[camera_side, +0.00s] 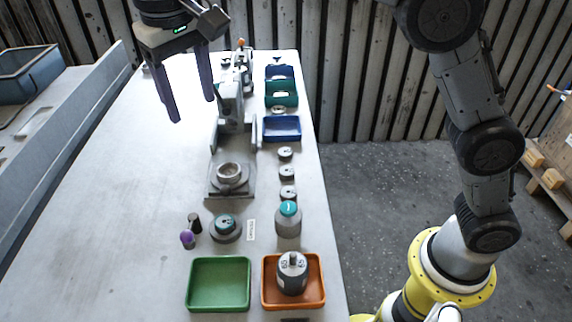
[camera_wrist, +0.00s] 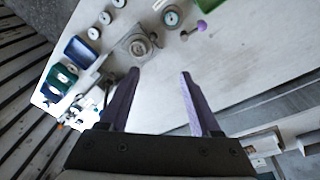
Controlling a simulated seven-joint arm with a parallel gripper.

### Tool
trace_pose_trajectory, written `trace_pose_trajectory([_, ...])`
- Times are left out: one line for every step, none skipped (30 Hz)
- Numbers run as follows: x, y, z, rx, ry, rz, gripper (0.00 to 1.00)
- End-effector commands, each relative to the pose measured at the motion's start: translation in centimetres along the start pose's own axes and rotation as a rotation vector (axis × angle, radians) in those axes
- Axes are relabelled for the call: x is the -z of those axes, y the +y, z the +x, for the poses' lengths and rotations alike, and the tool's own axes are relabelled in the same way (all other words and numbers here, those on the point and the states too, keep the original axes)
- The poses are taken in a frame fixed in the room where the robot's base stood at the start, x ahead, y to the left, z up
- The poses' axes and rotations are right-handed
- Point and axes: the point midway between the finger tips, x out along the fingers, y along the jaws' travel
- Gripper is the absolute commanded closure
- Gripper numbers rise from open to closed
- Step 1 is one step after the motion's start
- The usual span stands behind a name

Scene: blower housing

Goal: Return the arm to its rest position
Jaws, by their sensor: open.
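My gripper (camera_side: 193,108) hangs high above the far left part of the white table (camera_side: 110,205) in the side view. Its two long fingers are apart with nothing between them. In the wrist view my gripper (camera_wrist: 158,78) shows both purple-grey fingers spread, with bare table between and beyond them. The grey round housing on a square plate (camera_side: 230,175) stands on the table and also shows past the fingertips in the wrist view (camera_wrist: 137,44). My gripper touches none of the things on the table.
A green tray (camera_side: 218,308) and an orange tray (camera_side: 318,300) holding a grey weight-like part (camera_side: 292,275) stand at the near edge. The table's left half is clear.

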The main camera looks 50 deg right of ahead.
Motion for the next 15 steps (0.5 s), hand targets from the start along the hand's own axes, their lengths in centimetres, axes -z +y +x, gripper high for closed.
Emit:
trace_pose_trajectory([-0.4, 3.0, -1.5, 0.012, 0.014, 0.043, 0.36])
trace_pose_trajectory([-0.7, 4.5, -2.1, 0.019, 0.022, 0.061, 0.36])
trace_pose_trajectory([-1.2, 6.4, -2.9, 0.029, 0.033, 0.083, 0.36])
trace_pose_trajectory([-1.7, 7.8, -3.4, 0.034, 0.041, 0.096, 0.36])
trace_pose_trajectory([-2.2, 9.1, -3.8, 0.041, 0.050, 0.110, 0.36])
trace_pose_trajectory([-2.9, 10.8, -4.3, 0.048, 0.062, 0.128, 0.36])
trace_pose_trajectory([-3.6, 12.0, -4.6, 0.054, 0.072, 0.140, 0.36])
trace_pose_trajectory([-4.3, 13.2, -4.8, 0.060, 0.082, 0.150, 0.36])
trace_pose_trajectory([-5.2, 14.7, -5.1, 0.067, 0.096, 0.163, 0.36])
trace_pose_trajectory([-6.0, 15.7, -5.2, 0.072, 0.105, 0.173, 0.36])
trace_pose_trajectory([-6.8, 16.7, -5.3, 0.077, 0.117, 0.180, 0.36])
trace_pose_trajectory([-8.0, 17.9, -5.3, 0.084, 0.131, 0.191, 0.36])
trace_pose_trajectory([-8.9, 18.8, -5.2, 0.087, 0.142, 0.196, 0.36])
trace_pose_trajectory([-9.9, 19.7, -5.0, 0.091, 0.153, 0.204, 0.36])
trace_pose_trajectory([-11.2, 20.7, -4.8, 0.095, 0.169, 0.209, 0.36])
